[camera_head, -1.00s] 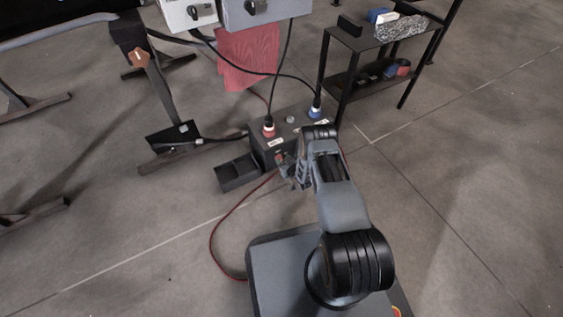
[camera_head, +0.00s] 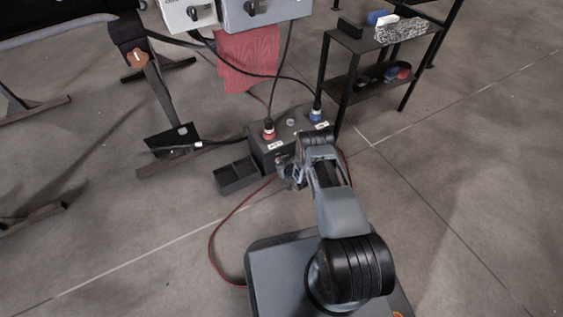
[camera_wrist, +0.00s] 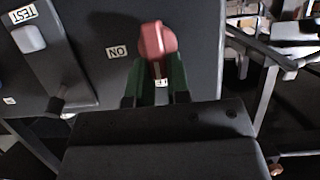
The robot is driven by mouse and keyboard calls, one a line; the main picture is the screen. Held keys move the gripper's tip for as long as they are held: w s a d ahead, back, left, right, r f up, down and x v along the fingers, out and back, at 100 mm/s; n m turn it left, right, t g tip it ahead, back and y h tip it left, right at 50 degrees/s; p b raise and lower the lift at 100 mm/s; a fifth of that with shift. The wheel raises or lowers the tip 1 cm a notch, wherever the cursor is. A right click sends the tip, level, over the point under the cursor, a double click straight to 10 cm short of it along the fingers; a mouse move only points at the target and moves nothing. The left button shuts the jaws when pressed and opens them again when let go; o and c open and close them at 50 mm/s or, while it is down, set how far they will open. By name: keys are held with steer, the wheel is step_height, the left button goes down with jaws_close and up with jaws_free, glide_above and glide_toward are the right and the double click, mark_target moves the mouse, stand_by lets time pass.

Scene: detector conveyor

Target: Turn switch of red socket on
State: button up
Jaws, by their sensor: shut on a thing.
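The dark socket box (camera_head: 262,157) stands on the floor, with the red socket (camera_head: 268,131) on its top left and a blue socket (camera_head: 316,116) on its top right. In the wrist view, the red switch knob (camera_wrist: 156,40) sticks out of the box's grey face (camera_wrist: 200,30), beside an upside-down "ON" label (camera_wrist: 118,51). My gripper (camera_wrist: 155,75) has its green-lined fingers on both sides of the knob and is shut on it. In the head view my gripper (camera_head: 287,176) is at the box's front, and the knob is hidden or too small to tell.
A small open black bin (camera_head: 238,176) stands left of the box. A black shelf (camera_head: 385,70) stands behind on the right. Grey cabinets (camera_head: 262,10) hang above with cables down to the sockets. A red cable (camera_head: 216,232) lies on the floor. The floor at right is clear.

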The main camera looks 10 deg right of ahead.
jaws_close()
steer(key=shift+w+d+m+y, duration=0.1)
steer(key=shift+d+m+y, duration=0.3)
steer(key=shift+m+y, duration=0.45)
steer(key=shift+w+d+f+m+t+y, duration=0.1)
steer(key=shift+d+f+m+t+y, duration=0.25)
steer(key=shift+m+y, duration=1.1)
steer(key=shift+w+d+f+m+t+y, duration=0.15)
steer(key=shift+f+m+y, duration=0.3)
steer(key=shift+m, duration=2)
steer(key=shift+s+d+f+m+t+y, duration=0.15)
steer(key=shift+d+f+m+y, duration=0.25)
steer(key=shift+m+y, duration=1.05)
steer(key=shift+w+m+h, duration=0.15)
steer(key=shift+m+h, duration=0.35)
steer(key=shift+m, duration=0.2)
